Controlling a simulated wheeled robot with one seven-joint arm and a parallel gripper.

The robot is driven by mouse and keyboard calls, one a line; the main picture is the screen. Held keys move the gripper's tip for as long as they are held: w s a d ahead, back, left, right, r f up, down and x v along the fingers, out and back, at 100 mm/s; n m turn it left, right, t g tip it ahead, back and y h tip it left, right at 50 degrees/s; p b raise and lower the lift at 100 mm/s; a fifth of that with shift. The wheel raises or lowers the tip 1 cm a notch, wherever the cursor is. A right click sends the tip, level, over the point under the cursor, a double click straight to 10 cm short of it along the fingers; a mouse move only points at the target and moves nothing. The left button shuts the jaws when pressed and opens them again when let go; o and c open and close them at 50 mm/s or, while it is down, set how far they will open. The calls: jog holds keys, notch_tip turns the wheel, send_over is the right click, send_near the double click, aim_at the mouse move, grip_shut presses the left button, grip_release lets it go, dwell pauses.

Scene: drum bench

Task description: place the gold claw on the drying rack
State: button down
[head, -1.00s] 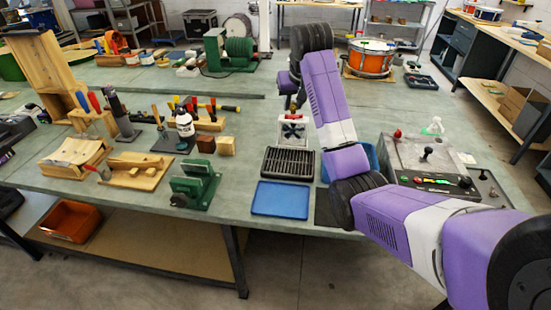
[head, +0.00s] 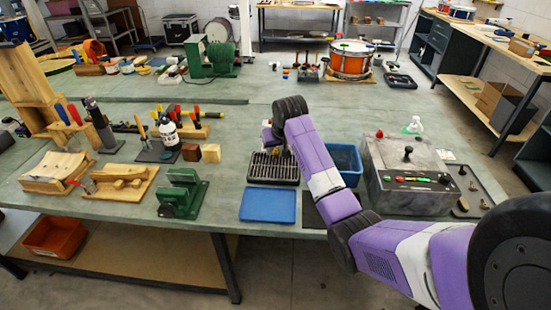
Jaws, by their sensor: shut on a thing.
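The drying rack (head: 262,172) is a black slatted tray on the green bench, behind a blue tray. My gripper (head: 277,150) points down over the rear part of the rack, with my purple arm reaching in from the right. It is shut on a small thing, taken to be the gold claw.
The flat blue tray (head: 268,205) lies in front of the rack. A blue bin (head: 346,158) stands right of it, partly behind my arm. A grey control box (head: 410,175) stands further right. A green vise (head: 182,192) and wooden blocks (head: 201,153) are to the left.

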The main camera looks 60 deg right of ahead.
aim_at(277, 155)
jog(key=shift+f, duration=2.25)
jog(key=shift+f, duration=0.1)
jog(key=c, duration=1.2)
grip_release()
jog(key=shift+r, duration=0.25)
jog(key=v, duration=1.1)
jog(key=shift+s+a+r, duration=0.15)
jog(key=shift+a+r, duration=0.05)
jog(key=shift+r, duration=0.1)
